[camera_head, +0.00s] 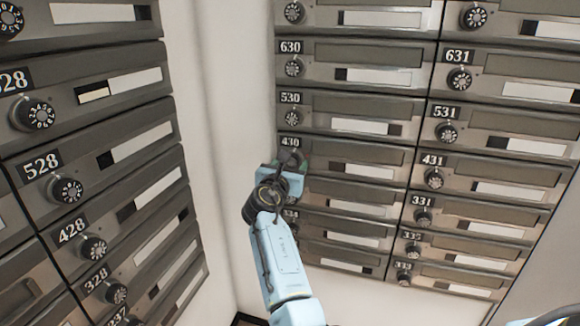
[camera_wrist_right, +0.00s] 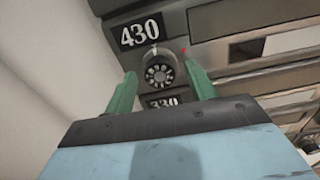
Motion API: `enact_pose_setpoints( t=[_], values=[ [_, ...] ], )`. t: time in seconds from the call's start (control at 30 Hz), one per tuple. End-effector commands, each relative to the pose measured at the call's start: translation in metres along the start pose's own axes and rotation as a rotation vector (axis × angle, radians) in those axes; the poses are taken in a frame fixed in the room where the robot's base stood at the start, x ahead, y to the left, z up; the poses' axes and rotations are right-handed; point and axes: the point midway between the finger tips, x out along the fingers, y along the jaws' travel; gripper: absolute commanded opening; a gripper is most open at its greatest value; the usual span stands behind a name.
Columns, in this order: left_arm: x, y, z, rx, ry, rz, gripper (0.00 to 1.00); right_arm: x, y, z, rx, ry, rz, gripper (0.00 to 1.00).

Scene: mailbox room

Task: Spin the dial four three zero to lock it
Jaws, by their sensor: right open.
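The mailbox numbered 430 shows its label (camera_head: 290,142) in the head view, with my right gripper (camera_head: 291,160) in front of its dial. In the right wrist view the 430 label (camera_wrist_right: 140,33) is above and left of the round black dial (camera_wrist_right: 159,73). The dial has a pale ring of marks. My right gripper (camera_wrist_right: 161,88) is open, with one green finger on each side of the dial. I cannot tell whether the fingers touch it. The dial is mostly hidden by the gripper in the head view. My left gripper is not in view.
Mailboxes 530 (camera_head: 291,97) above and 431 (camera_head: 434,160) to the right have similar dials. Another mailbox bank (camera_head: 130,150) stands on the left wall. A bare white wall strip (camera_head: 222,130) lies between the banks. A label reading 330 (camera_wrist_right: 163,102) is below the dial.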

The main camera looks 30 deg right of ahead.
Motion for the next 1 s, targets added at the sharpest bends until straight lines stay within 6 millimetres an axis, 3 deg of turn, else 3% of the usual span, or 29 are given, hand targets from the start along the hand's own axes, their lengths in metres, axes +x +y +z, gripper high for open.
enact_pose_setpoints(
  t=[0.07,0.4,0.77,1.0],
  values=[
    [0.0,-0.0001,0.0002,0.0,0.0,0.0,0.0,0.0,-0.0001,0.0,0.0,0.0,0.0,0.56],
    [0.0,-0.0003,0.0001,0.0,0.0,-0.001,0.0,-0.0002,-0.0002,-0.0002,0.0,0.0,0.0,0.11],
    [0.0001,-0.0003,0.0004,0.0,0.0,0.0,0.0,-0.0003,-0.0002,-0.0004,0.056,0.0,0.0,0.11],
    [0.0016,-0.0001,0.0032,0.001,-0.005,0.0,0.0,-0.0002,-0.0004,-0.0006,0.214,-0.001,0.0,0.11]
  ],
)
